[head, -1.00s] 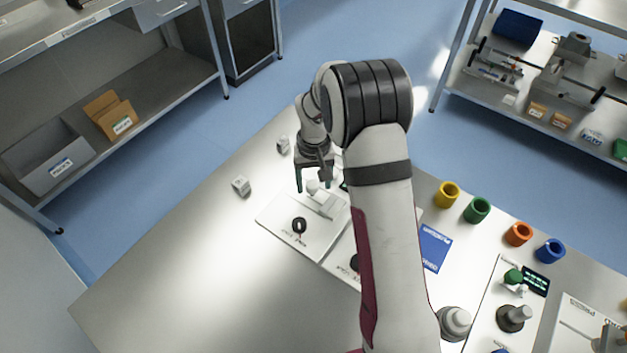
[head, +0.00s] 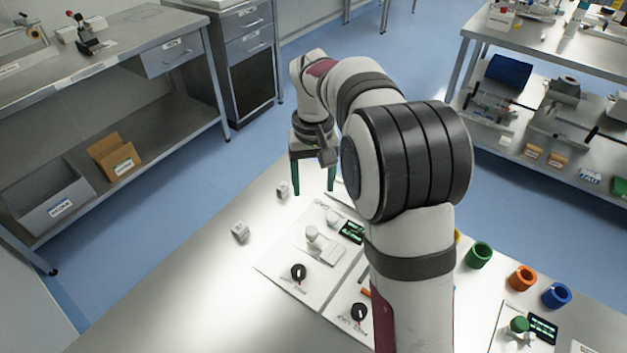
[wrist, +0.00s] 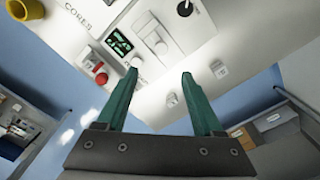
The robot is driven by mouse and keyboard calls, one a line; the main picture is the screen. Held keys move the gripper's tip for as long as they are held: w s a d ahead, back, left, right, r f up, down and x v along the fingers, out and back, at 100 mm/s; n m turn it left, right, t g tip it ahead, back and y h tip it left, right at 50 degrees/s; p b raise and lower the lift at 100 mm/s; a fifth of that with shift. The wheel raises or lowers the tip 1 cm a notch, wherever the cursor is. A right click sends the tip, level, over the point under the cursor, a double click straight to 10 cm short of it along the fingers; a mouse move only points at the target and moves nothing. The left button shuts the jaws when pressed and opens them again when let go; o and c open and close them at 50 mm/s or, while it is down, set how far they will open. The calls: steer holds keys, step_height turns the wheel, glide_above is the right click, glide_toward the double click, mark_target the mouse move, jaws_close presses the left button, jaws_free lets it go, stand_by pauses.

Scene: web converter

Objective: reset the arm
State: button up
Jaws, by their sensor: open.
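My gripper (head: 313,178) hangs above the far edge of the work table (head: 190,300), fingers pointing down. Its two green fingers are apart with nothing between them; this also shows in the wrist view (wrist: 155,85). My arm crosses the middle of the head view and hides part of the table. Below and in front of the gripper is a white panel (head: 290,262) with a white knob (head: 312,233), a dark display (head: 352,231) and a black dial (head: 298,272).
Two small light cubes, one nearer (head: 240,231) and one farther (head: 283,189), stand left of the panel. Green (head: 478,255), orange (head: 522,278) and blue (head: 556,295) rings stand at right. The table's left side is clear. Shelving (head: 120,120) stands beyond a blue floor gap.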

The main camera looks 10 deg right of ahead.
steer(key=s+r+m, duration=0.2)
steer(key=s+r, duration=0.3)
steer(key=s, duration=0.9)
steer(key=s+a+f+m+y, duration=0.1)
steer(key=s, duration=0.7)
steer(key=s+f+m, duration=0.2)
steer(key=s, duration=0.7)
steer(key=shift+a+f+m+y, duration=0.25)
steer(key=shift+a+m+y, duration=0.05)
steer(key=shift+a+y, duration=0.1)
steer(key=shift+d, duration=0.1)
